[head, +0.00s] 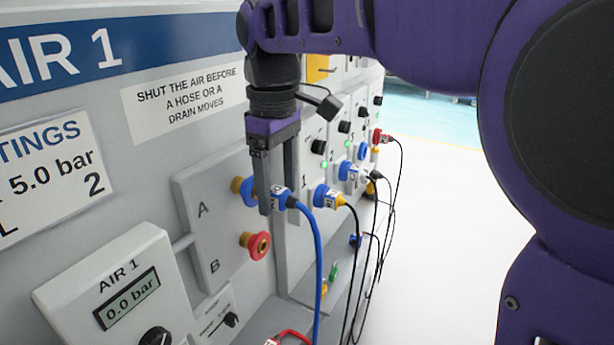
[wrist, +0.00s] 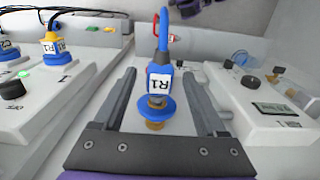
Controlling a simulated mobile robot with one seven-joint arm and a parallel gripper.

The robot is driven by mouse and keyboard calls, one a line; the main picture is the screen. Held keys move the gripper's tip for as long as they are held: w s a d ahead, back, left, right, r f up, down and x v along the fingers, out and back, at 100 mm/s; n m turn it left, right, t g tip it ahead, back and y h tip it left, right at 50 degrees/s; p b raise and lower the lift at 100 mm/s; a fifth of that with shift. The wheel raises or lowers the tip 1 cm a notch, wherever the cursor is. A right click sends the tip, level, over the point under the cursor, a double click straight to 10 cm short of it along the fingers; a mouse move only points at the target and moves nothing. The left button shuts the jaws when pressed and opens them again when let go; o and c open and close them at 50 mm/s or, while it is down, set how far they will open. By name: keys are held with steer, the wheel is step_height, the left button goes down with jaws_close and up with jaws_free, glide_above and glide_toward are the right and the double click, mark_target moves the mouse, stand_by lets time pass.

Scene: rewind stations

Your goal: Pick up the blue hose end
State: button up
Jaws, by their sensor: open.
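The blue hose end (head: 281,199), with a white label, sits at the blue and brass port A (head: 240,188) on the panel. Its blue hose (head: 319,262) hangs down from it. In the wrist view the hose end (wrist: 160,83), labelled R1, lies between my two fingers above a blue ring (wrist: 143,108) and brass fitting. My gripper (head: 277,195) is open around the hose end, with gaps on both sides in the wrist view (wrist: 160,78). One finger hides part of the port and hose end in the head view.
Red port B (head: 256,245) is just below A. The gauge box (head: 122,288) reads 0.0 bar at lower left. To the right are more panels with knobs, green lights, a blue and yellow connector (head: 328,197) and hanging black cables. A red hose (head: 291,335) shows at the bottom.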

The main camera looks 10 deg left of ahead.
steer(key=shift+c, duration=0.3)
jaws_close()
steer(key=shift+r, duration=0.25)
